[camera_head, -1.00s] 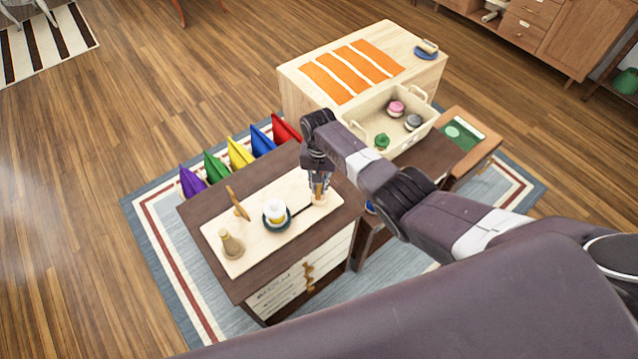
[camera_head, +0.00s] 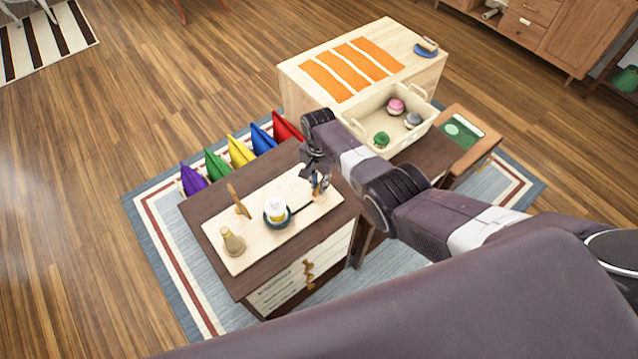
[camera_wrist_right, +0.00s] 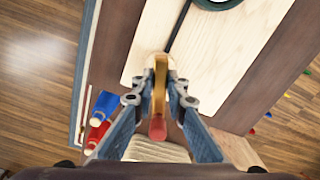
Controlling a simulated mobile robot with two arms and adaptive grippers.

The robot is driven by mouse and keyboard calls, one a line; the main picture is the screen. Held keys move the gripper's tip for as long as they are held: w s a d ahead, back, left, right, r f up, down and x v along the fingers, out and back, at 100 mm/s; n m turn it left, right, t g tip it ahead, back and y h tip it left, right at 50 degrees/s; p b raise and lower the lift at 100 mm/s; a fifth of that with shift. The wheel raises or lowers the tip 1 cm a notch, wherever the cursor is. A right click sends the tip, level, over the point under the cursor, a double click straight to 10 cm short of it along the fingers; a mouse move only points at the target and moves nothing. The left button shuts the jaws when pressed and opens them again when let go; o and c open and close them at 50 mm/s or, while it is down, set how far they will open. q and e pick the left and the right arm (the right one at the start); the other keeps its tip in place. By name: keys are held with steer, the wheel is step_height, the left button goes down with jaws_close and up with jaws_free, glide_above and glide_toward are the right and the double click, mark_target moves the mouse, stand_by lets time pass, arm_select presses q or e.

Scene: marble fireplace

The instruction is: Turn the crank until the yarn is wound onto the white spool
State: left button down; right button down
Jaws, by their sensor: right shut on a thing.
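The white spool (camera_head: 276,206) stands upright on a dark round base on the pale board (camera_head: 258,247). A dark rod (camera_head: 302,208) runs from that base toward my right gripper (camera_head: 318,184). In the right wrist view the gripper (camera_wrist_right: 158,97) is shut on the crank handle, a golden-brown piece (camera_wrist_right: 160,72) with a red end, between its fingers. The rod (camera_wrist_right: 179,28) reaches the handle's foot. A tan cone-shaped piece (camera_head: 232,242) and an upright wooden piece (camera_head: 239,203) stand on the board left of the spool. I cannot make out the yarn strand. My left gripper is out of view.
The board lies on a dark brown cabinet (camera_head: 200,222). Behind the right arm are a cream bin (camera_head: 368,108) with small coloured items and a pale chest (camera_head: 292,90) with orange strips. Several coloured upright pieces (camera_head: 240,152) line the cabinet's far side.

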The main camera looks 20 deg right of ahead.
steer(key=shift+w+r, duration=0.2)
steer(key=shift+w, duration=0.05)
steer(key=c, duration=1.9)
jaws_free()
steer(key=shift+s, duration=0.1)
steer(key=shift+c, duration=0.2)
steer(key=shift+f, duration=0.1)
step_height(320, 180, up, 12)
steer(key=shift+s, duration=0.15)
